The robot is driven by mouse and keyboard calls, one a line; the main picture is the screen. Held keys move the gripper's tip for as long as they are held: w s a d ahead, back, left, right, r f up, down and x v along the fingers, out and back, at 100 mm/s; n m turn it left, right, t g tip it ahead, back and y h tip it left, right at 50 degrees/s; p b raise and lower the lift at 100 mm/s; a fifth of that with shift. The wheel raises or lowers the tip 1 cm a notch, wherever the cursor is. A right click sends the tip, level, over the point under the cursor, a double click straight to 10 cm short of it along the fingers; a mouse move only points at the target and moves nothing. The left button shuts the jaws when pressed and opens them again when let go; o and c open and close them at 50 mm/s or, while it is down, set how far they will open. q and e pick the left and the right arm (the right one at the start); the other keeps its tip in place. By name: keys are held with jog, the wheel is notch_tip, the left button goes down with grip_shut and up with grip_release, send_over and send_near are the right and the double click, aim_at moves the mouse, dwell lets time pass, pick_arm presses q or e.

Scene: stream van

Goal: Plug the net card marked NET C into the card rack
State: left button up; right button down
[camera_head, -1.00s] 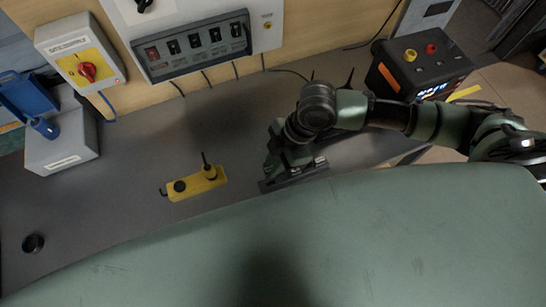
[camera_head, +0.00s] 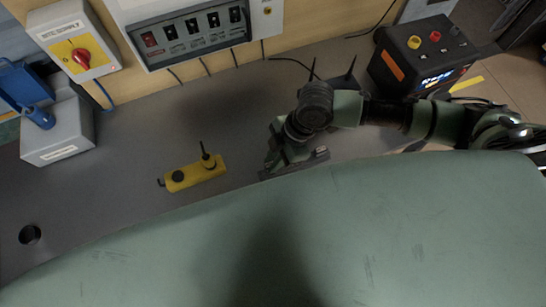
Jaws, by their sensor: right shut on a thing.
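My right gripper (camera_head: 275,161) comes in from the right and points down at the near edge of the grey worktop (camera_head: 130,185). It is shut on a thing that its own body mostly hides. A dark grey flat bar (camera_head: 312,159) shows right at its fingertips, partly behind the green surface in front. I cannot tell whether this bar is the held net card or part of the card rack. No NET C marking is readable. My left gripper is out of view.
A yellow device with a black aerial (camera_head: 195,174) lies left of the gripper. A grey box (camera_head: 58,140) and a yellow-faced switch box (camera_head: 75,45) are at left. A black box with coloured buttons (camera_head: 420,60) stands at back right.

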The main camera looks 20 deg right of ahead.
jog(key=shift+f+b, duration=0.7)
jog(key=shift+f, duration=0.6)
dwell(0.4)
jog(key=c, duration=1.3)
grip_release()
jog(key=shift+r, duration=0.15)
jog(key=b+v, duration=0.1)
jog(key=v, duration=0.6)
jog(key=shift+r, duration=0.3)
jog(key=shift+s+d+f, duration=0.1)
